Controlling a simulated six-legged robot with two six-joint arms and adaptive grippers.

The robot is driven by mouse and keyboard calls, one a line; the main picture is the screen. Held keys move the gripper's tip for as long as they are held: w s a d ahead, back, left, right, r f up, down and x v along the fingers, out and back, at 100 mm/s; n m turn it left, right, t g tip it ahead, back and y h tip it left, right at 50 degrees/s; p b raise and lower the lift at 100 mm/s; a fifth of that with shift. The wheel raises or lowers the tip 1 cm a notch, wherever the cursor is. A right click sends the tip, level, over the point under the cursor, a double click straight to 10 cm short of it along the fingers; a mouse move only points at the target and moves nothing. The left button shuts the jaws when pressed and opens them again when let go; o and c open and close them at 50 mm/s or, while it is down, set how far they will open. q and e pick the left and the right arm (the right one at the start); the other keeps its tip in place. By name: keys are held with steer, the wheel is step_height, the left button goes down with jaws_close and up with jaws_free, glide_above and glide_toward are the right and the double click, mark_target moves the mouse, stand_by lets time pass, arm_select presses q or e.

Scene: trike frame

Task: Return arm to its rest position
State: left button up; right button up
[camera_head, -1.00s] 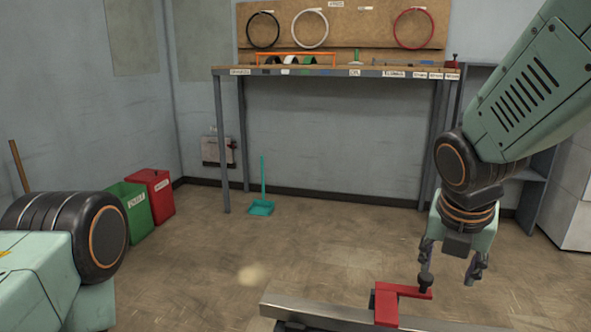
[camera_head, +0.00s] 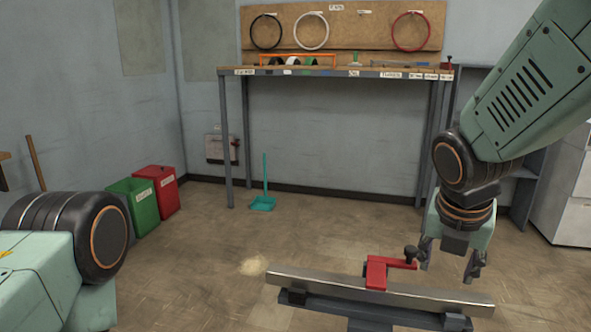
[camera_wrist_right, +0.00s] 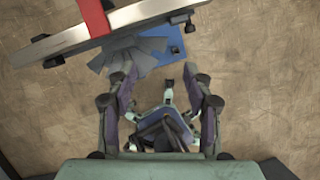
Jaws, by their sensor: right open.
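My right gripper (camera_head: 449,268) hangs at the right of the head view, fingers pointing down and apart, with nothing between them. It is beside the red clamp (camera_head: 377,272), which sits on a long grey metal bar (camera_head: 325,287). The clamp's dark knob (camera_head: 411,253) is close to the left finger; whether they touch is hard to tell. In the right wrist view the open fingers (camera_wrist_right: 160,85) show below the bar (camera_wrist_right: 60,42) and the red clamp (camera_wrist_right: 95,15), apart from both. My left arm shows at the lower left; its gripper is out of view.
A workbench (camera_head: 340,72) with hoops on a pegboard stands against the back wall. Green (camera_head: 136,206) and red (camera_head: 160,190) bins stand at the left wall. A teal dustpan (camera_head: 262,203) is on the floor. The floor between is clear.

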steer(key=w+a+f+m+t+y, duration=0.15)
steer(key=f+m, duration=0.25)
steer(key=m, duration=0.5)
steer(key=w+a+f+m+t+y, duration=0.15)
steer(key=f+m, duration=0.35)
steer(key=m, duration=0.5)
steer(key=s+d+f+m, duration=0.1)
steer(key=s+f+m, duration=0.55)
steer(key=f, duration=0.35)
steer(key=s+f+m+g, duration=0.1)
steer(key=s+f+g, duration=0.1)
steer(key=s+f, duration=0.3)
steer(key=s+f+m+g, duration=0.2)
steer(key=s+f, duration=0.4)
steer(key=s, duration=0.6)
steer(key=s+d+f+m+g, duration=0.1)
steer(key=s+f+g, duration=0.1)
steer(key=s+f, duration=0.3)
steer(key=s, duration=0.4)
steer(key=shift+f+g, duration=0.3)
steer(key=shift+g, duration=0.1)
steer(key=shift+d, duration=0.1)
